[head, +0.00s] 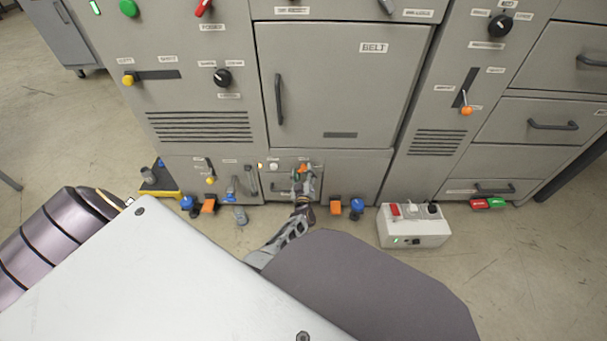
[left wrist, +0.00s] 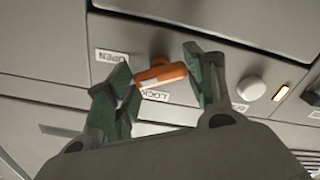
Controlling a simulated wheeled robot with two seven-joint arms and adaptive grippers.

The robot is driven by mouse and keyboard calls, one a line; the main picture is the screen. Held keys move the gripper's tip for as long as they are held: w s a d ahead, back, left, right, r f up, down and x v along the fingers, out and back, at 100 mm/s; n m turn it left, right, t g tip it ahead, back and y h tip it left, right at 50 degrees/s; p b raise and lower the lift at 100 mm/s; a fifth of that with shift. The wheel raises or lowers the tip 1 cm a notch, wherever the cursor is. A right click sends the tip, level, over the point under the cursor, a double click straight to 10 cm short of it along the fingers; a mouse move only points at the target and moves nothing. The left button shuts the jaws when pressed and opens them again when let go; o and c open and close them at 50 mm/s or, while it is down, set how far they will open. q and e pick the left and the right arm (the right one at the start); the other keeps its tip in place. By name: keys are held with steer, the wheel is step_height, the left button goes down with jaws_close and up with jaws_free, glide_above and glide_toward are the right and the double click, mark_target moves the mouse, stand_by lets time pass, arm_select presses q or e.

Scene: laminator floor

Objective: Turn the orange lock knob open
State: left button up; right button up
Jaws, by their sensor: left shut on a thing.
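The orange lock knob (head: 303,168) is on the small low panel under the BELT door. In the left wrist view the knob (left wrist: 163,75) lies beside the LOCK label (left wrist: 155,95), with the OPEN label (left wrist: 113,56) to its upper left. My left gripper (head: 304,186) reaches down to this panel and partly covers it. Its green-padded fingers (left wrist: 158,80) are on either side of the knob, shut on it. My right gripper is not in view.
A white round button (left wrist: 251,88) and a lit amber lamp (left wrist: 281,93) sit beside the knob. A white switch box (head: 414,230) stands to the right. A bar handle (head: 278,99) sticks out above.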

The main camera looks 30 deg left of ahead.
arm_select(q)
steer(key=shift+m, duration=0.4)
steer(key=shift+m+p, duration=0.7)
steer(key=shift+m, duration=0.5)
steer(key=shift+m+p, duration=0.35)
steer(key=shift+m, duration=1.05)
steer(key=o, duration=1)
steer(key=shift+n, duration=0.4)
steer(key=shift+n+b, duration=0.9)
steer(key=shift+n, duration=1.2)
steer(key=shift+n, duration=0.4)
